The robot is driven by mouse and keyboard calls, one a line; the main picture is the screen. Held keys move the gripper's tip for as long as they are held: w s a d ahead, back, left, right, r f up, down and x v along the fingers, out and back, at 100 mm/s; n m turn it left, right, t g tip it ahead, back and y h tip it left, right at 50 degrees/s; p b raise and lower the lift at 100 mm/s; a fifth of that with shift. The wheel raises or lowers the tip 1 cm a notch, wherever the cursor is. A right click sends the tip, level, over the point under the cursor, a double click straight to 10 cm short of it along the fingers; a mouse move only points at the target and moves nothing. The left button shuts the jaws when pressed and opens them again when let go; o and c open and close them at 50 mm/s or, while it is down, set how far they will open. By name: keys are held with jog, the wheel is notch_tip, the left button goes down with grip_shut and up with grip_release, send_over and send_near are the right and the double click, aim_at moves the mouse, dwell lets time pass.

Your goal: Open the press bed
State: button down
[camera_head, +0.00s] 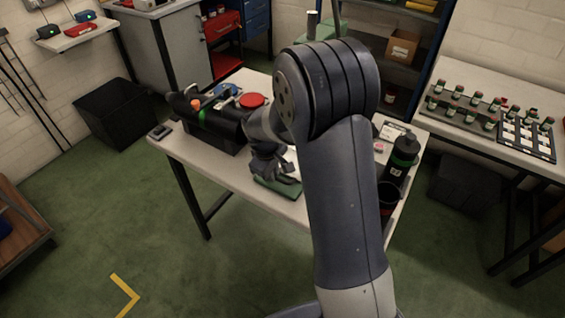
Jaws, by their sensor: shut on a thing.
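My gripper (268,175) is low over the front part of the pale workbench (228,178), at a low green flat block (280,190). It looks shut on a small part at the top of this block, but the fingertips are dark and small and the exact hold is hard to make out. I cannot tell for certain whether this block is the press bed. My arm hides the middle of the bench.
A side table (455,135) with several small bottles is at the right.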

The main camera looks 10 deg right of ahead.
jog(key=s+a, duration=0.5)
jog(key=shift+b, duration=0.4)
jog(key=c, duration=1.5)
grip_release()
notch_tip(320, 180, up, 11)
jog(key=s+a, duration=0.1)
jog(key=shift+s+a+f, duration=0.2)
jog(key=shift+s+a, duration=0.05)
